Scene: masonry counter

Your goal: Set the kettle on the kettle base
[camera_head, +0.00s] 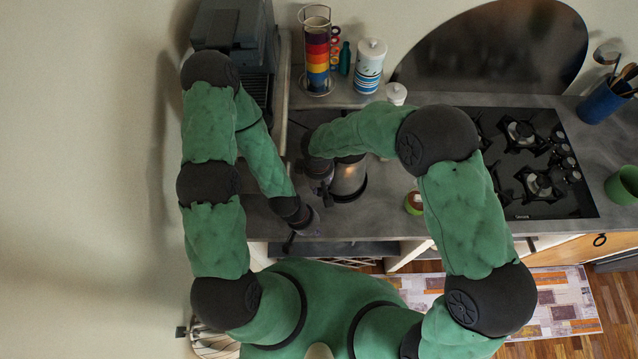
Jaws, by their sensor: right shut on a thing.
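The kettle (348,181), a silvery body with dark trim, stands upright over the counter in the middle of the head view. My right gripper (320,187) is at its left side, shut on the kettle; the forearm hides the kettle's top. A dark rim shows around the kettle's bottom, but I cannot tell whether it is the kettle's own or the kettle base. The kettle base is not clearly visible otherwise. My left gripper (294,241) is at the counter's front edge, left of and lower than the kettle, apart from it. Its finger opening is unclear.
A coffee machine (236,45) stands at the back left. A rack of coloured cups (318,62) and a striped canister (370,68) stand behind. A small green cup (413,204) is right of the kettle, before the gas hob (545,205). Bare counter (385,215) lies between kettle and cup.

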